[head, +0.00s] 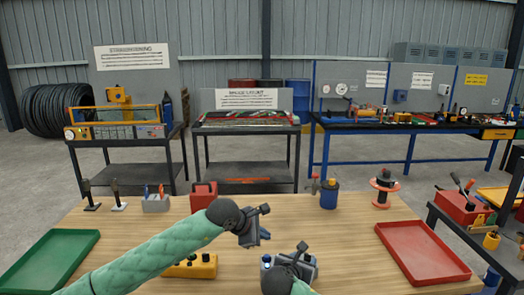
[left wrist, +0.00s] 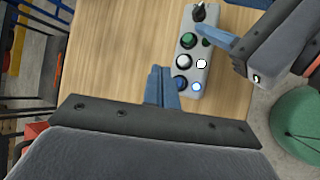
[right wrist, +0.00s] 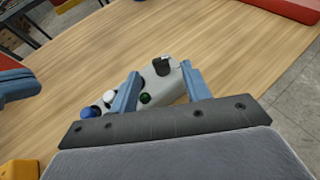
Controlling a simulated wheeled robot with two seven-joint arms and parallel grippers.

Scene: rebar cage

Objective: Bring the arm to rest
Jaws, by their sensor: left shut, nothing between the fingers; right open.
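My left arm, in a green sleeve, reaches in from the left in the head view. Its gripper (head: 264,234) is over the middle of the wooden table, and its blue fingers (left wrist: 162,88) are shut and empty. My right gripper (head: 297,250) is low at the front of the table, beside the left one. Its blue fingers (right wrist: 161,88) are apart. A grey control box (right wrist: 161,83) with several buttons and a black knob is on the table, seen past those fingers. The left wrist view also shows this box (left wrist: 188,52), with a right gripper finger over it; I cannot tell whether they touch.
The wooden table (head: 340,235) holds a green tray (head: 48,258) at left, a red tray (head: 424,252) at right, and a yellow button box (head: 192,266) near the front. A red box (head: 203,195), blue container (head: 329,195) and spool (head: 383,188) stand along the back edge.

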